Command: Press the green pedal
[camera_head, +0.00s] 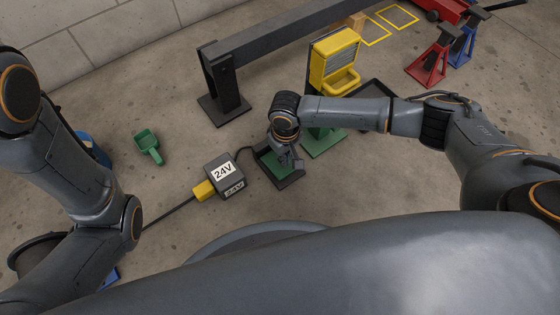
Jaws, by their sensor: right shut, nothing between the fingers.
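The green pedal (283,175) sits in a dark housing on the concrete floor near the middle of the camera_head view. A cable joins it to a grey box marked 24V (222,172). My right gripper (291,162) points down over the pedal, shut and empty. The gripper and wrist hide part of the pedal. I cannot tell whether the fingertips touch it. My left arm comes in from the left, but its gripper is not in view.
A yellow machine on a green base (323,142) stands close right of the pedal. A dark beam stand (222,85) is behind. A green scoop (147,144) lies to the left. Red (430,64) and blue (464,47) stands are at upper right. Floor left of the 24V box is mostly clear.

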